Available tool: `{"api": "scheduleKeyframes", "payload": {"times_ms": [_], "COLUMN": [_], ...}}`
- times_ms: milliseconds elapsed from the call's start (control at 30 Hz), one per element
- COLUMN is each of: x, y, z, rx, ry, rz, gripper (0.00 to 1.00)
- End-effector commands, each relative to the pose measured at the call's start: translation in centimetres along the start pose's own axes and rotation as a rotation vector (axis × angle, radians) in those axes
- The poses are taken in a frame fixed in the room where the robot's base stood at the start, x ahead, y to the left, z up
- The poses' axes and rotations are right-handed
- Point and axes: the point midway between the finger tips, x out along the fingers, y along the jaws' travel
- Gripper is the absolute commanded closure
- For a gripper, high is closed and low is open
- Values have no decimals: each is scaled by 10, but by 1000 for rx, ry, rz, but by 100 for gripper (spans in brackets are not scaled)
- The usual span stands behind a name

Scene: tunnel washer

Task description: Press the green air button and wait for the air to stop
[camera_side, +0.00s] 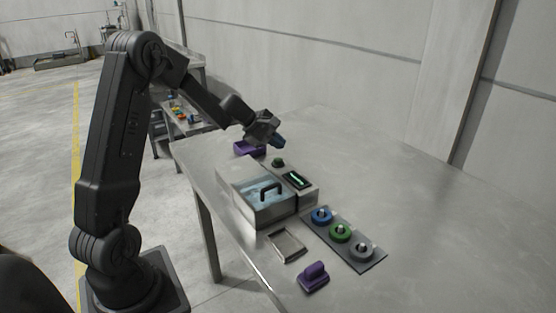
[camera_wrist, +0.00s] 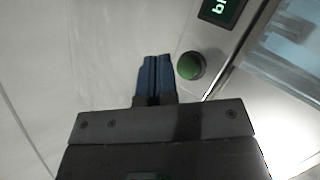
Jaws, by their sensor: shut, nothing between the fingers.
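The green air button (camera_side: 277,162) is a round dome at the back end of the machine's control panel. It also shows in the wrist view (camera_wrist: 190,66), just right of my fingertips. My gripper (camera_side: 279,142) has blue fingers that are shut and empty; they also show in the wrist view (camera_wrist: 155,60). In the side view the fingertips are above the button, apart from it. The dark display (camera_side: 297,179) beside the button shows lit green text, partly cut off in the wrist view (camera_wrist: 221,10) and too small to read in the side view.
The washer tank (camera_side: 262,213) with a black handle stands left of the display. A plate (camera_side: 371,262) with blue, green and grey rings, an empty tray (camera_side: 286,245) and a purple block (camera_side: 313,277) lie in front. A purple object (camera_side: 249,148) sits behind. The table's right side is clear.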

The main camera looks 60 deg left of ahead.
Motion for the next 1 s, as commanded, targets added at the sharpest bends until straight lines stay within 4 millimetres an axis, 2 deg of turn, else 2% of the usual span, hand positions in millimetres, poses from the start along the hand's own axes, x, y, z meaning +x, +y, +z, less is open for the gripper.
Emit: {"api": "scheduleKeyframes", "payload": {"times_ms": [333,1000], "x": [-20,-21], "y": [15,15], "z": [14,15], "rx": [-1,-1], "ry": [1,0], "rz": [1,-1], "gripper": [100,100]}}
